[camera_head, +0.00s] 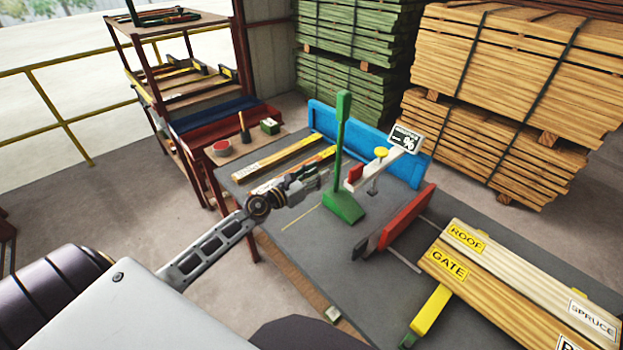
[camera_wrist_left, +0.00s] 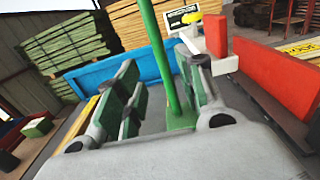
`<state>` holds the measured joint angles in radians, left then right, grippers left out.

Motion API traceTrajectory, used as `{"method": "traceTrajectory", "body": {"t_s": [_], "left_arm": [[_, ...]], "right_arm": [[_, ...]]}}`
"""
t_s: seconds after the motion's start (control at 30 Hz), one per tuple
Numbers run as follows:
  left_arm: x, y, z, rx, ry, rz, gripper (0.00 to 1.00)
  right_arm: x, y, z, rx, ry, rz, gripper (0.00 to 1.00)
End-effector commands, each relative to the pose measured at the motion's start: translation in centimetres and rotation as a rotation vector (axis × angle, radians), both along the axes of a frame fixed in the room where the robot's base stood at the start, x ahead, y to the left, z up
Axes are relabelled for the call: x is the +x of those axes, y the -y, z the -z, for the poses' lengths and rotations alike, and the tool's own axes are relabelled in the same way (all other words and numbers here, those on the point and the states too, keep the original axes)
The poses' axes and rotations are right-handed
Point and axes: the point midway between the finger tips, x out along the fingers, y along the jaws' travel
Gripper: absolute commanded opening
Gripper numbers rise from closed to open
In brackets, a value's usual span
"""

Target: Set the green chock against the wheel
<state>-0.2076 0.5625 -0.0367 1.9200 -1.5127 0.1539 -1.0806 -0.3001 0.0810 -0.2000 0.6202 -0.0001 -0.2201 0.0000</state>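The green chock (camera_head: 344,208) stands upright on the grey bench top, with a tall green handle rising from its wedge-shaped base. My left gripper (camera_head: 326,177) is beside the handle at its lower part, pointing at it. In the left wrist view the fingers (camera_wrist_left: 160,95) are spread apart, and the green handle (camera_wrist_left: 168,65) shows in the gap between them, nearer the right finger. I cannot tell whether the handle is inside the fingers or just beyond the tips. I see no wheel that I can make out. My right gripper is not in view.
A white arm with a yellow knob (camera_head: 381,152) and a percent sign stands right behind the chock. A red fence (camera_head: 406,217) is to its right, a blue panel (camera_head: 375,150) behind. Labelled boards (camera_head: 500,290) lie at the bench's right. A shelf rack (camera_head: 155,85) stands left.

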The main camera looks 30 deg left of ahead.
Motion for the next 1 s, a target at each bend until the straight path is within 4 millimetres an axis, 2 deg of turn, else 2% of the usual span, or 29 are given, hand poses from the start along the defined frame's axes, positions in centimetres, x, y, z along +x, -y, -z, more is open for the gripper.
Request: {"method": "traceTrajectory", "body": {"t_s": [0.3, 0.9, 1.0], "left_arm": [[-1.7, -0.6, 0.1, 0.0, 0.0, 0.0, 0.38], [-2.0, -0.7, 0.0, 0.001, 0.0, 0.001, 0.38], [-2.0, -0.7, 0.0, -0.004, 0.001, -0.001, 0.38]], "right_arm": [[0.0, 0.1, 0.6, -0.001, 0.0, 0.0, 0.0], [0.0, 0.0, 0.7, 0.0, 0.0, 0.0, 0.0], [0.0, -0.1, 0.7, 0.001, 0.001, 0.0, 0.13]]}}
